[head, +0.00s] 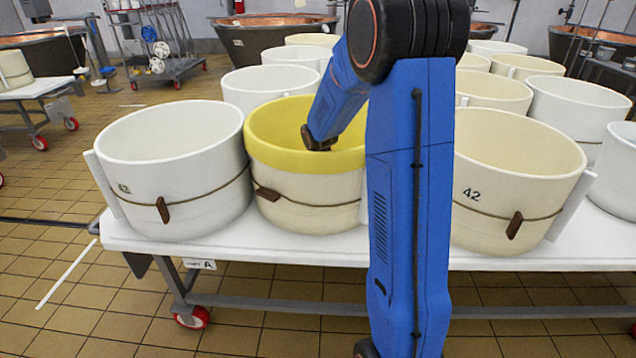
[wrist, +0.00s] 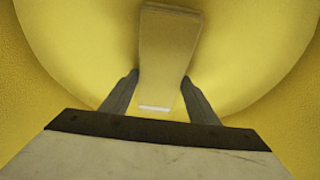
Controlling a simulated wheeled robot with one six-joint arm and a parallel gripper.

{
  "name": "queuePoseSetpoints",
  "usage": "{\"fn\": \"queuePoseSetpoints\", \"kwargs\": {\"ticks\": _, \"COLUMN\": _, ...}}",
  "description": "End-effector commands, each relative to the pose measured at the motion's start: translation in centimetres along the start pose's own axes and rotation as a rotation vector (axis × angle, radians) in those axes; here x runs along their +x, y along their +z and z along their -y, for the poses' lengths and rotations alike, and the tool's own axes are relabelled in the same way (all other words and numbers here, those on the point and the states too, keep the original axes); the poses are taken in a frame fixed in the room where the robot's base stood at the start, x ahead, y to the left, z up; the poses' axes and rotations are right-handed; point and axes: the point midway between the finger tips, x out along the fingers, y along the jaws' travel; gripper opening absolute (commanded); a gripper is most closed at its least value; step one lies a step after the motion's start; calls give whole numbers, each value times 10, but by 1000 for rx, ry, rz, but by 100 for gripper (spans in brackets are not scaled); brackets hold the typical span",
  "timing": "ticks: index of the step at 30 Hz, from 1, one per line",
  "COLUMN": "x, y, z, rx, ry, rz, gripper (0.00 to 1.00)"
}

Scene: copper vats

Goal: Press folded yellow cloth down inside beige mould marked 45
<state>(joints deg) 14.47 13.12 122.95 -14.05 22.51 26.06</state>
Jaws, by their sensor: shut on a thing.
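A beige mould (head: 305,208) stands on the front of the white table, its upper band, rim and inside yellow (head: 275,137). No number shows on it, and my arm hides its right side. My gripper (head: 318,146) points down inside this mould; its fingertips are hidden in the head view. In the wrist view my gripper (wrist: 160,82) is shut on a folded yellow cloth (wrist: 168,45), a flat, block-like bundle with a white mark at its near end. Yellow curved walls and floor surround it. I cannot tell whether the cloth touches the floor.
A mould marked 42 (head: 170,180) stands close on the left, and another marked 42 (head: 515,185) on the right. Several more moulds fill the white table (head: 270,250) behind. Copper vats (head: 270,35) stand at the back. Tiled floor is free in front.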

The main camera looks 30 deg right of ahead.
Motion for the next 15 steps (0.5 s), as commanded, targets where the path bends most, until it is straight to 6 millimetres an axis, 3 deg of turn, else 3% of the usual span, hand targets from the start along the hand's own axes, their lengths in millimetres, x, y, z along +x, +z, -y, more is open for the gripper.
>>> {"fn": "queuePoseSetpoints", "kwargs": {"ticks": 1, "x": 2, "y": 3, "z": 0, "rx": 0, "ry": 1, "rz": 6, "gripper": 26}}
{"fn": "queuePoseSetpoints", "kwargs": {"ticks": 2, "x": 2, "y": 3, "z": 0, "rx": 0, "ry": 1, "rz": 6, "gripper": 57}}
{"fn": "queuePoseSetpoints", "kwargs": {"ticks": 4, "x": 2, "y": 3, "z": 0, "rx": 0, "ry": 1, "rz": 6, "gripper": 73}}
{"fn": "queuePoseSetpoints", "kwargs": {"ticks": 15, "x": -2, "y": 1, "z": 0, "rx": 0, "ry": 1, "rz": 2, "gripper": 76}}
